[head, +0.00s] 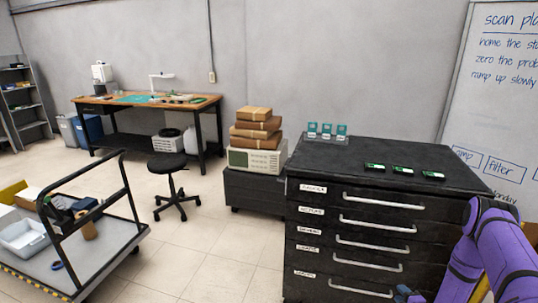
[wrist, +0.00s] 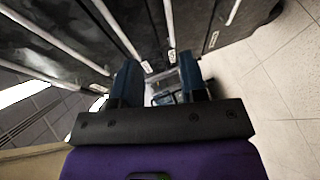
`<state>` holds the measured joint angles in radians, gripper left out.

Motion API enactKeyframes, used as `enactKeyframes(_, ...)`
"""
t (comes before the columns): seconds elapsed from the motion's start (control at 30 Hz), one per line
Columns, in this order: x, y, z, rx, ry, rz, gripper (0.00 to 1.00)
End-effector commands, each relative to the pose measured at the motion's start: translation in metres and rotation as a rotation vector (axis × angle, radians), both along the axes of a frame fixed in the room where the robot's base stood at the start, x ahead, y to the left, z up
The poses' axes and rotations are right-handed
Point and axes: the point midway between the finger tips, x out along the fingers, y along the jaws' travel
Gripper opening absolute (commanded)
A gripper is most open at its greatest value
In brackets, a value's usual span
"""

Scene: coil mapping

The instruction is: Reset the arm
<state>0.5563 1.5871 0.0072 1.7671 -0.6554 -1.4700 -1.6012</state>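My purple arm (head: 490,250) is at the lower right of the head view, in front of the right end of the black drawer cabinet (head: 410,165). My gripper (wrist: 159,75) shows in the wrist view with its two dark blue fingers spread apart. It is open. The drawer fronts (wrist: 110,30) fill the upper left of that view, close to the fingers. Some small cluttered shapes show in the gap between the fingers, too small to make out. In the head view the gripper is mostly cut off by the bottom edge.
Three green circuit boards (head: 404,170) and a clear stand with teal cards (head: 326,131) are on the cabinet top. A trolley (head: 100,262) stands at left, a stool (head: 169,170) behind it. Boxes (head: 256,127) are stacked beside the cabinet. Tiled floor (head: 200,255) lies open between.

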Motion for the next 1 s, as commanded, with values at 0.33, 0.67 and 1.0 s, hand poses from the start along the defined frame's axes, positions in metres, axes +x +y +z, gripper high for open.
enactKeyframes(0.33, 0.064, -0.015, 0.092, 0.036, 0.112, -0.036, 0.39)
enactKeyframes(0.67, 0.108, -0.015, 0.21, 0.107, 0.24, -0.132, 0.39)
enactKeyframes(1.0, 0.117, 0.004, 0.336, 0.21, 0.343, -0.268, 0.39)
